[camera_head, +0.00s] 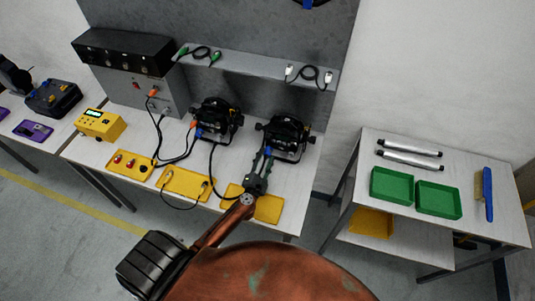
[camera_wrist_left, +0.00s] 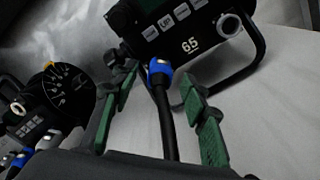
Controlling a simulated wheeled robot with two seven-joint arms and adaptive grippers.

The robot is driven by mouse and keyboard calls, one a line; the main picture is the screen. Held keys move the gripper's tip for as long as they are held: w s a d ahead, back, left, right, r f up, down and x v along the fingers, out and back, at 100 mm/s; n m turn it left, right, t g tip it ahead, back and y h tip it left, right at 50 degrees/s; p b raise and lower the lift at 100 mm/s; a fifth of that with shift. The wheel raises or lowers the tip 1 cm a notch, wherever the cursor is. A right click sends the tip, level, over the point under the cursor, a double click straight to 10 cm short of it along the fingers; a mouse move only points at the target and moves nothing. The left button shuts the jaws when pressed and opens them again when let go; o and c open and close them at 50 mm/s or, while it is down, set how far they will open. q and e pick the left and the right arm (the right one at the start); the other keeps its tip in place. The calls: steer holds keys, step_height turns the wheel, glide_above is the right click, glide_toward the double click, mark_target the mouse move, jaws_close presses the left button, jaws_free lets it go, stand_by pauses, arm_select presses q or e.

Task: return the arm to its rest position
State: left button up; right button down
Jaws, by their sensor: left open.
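My left gripper (camera_head: 262,158) is open at the front of the right par can (camera_head: 286,136) on the main bench. In the left wrist view, the green fingers of my left gripper (camera_wrist_left: 157,78) stand apart on either side of a black cable with a blue plug (camera_wrist_left: 159,67). The plug sits at the underside of the par can's control panel (camera_wrist_left: 180,25). I cannot tell whether either finger touches the cable. My left forearm crosses the front edge of the bench. My right gripper does not show.
The left par can (camera_head: 217,117) stands close by, with cables running to a grey power box (camera_head: 135,82). Yellow trays (camera_head: 185,184) line the bench front. A shelf (camera_head: 255,66) holds coiled cables. A side table (camera_head: 400,217) at right carries green bins (camera_head: 438,200).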

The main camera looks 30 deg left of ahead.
arm_select(q)
steer(key=v, duration=0.9)
steer(key=shift+s, duration=0.25)
steer(key=shift+d, duration=0.1)
